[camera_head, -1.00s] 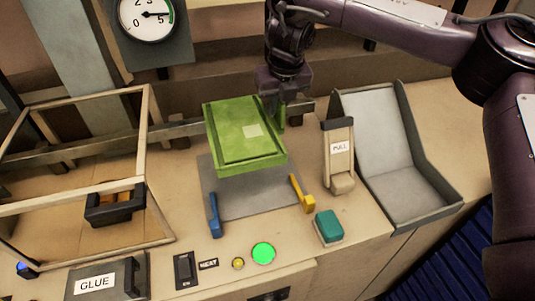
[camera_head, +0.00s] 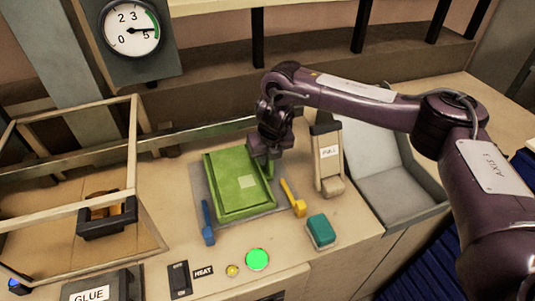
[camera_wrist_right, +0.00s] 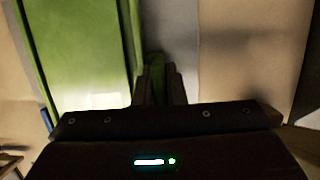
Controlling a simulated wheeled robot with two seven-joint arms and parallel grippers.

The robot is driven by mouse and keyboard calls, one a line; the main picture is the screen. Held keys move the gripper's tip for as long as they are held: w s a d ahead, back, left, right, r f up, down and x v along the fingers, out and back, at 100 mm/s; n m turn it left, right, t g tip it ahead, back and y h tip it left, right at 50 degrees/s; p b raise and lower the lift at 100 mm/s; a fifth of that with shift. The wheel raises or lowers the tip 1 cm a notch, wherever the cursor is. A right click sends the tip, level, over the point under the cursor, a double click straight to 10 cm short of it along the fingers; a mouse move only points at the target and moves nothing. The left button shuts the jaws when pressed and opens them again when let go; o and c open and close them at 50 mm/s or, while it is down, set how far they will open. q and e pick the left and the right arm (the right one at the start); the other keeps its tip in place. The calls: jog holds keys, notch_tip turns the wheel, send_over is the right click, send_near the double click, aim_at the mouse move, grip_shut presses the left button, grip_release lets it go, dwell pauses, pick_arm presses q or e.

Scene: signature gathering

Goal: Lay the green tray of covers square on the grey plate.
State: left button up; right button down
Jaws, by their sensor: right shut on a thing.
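The green tray (camera_head: 232,203) with a pale label lies over the grey plate (camera_head: 262,211) in the head view. Its sides look roughly in line with the plate's, and grey shows along the left, front and right edges. Whether it touches the plate all round cannot be told. My right gripper (camera_head: 266,160) is shut on the tray's right wall near the back corner. The right wrist view shows the tray (camera_wrist_right: 75,60) at left, its wall between the fingertips (camera_wrist_right: 157,75), and the grey plate (camera_wrist_right: 170,30) beyond. My left gripper is not in view.
A blue stop (camera_head: 208,222) and a yellow stop (camera_head: 293,197) flank the plate's front. A teal block (camera_head: 321,231), a lever marked PULL (camera_head: 328,165) and a grey chute (camera_head: 395,195) stand to the right. A framed box (camera_head: 134,160) stands left. A green lamp (camera_head: 257,260) glows in front.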

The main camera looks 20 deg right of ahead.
jog(key=shift+f, duration=0.1)
jog(key=c, duration=1.5)
grip_release()
jog(key=shift+r, duration=0.2)
jog(key=shift+s+r+b, duration=0.1)
jog(key=shift+r+b, duration=0.15)
jog(key=shift+b, duration=0.05)
jog(key=b+v, duration=0.1)
jog(key=v, duration=1)
jog(key=shift+r, duration=0.15)
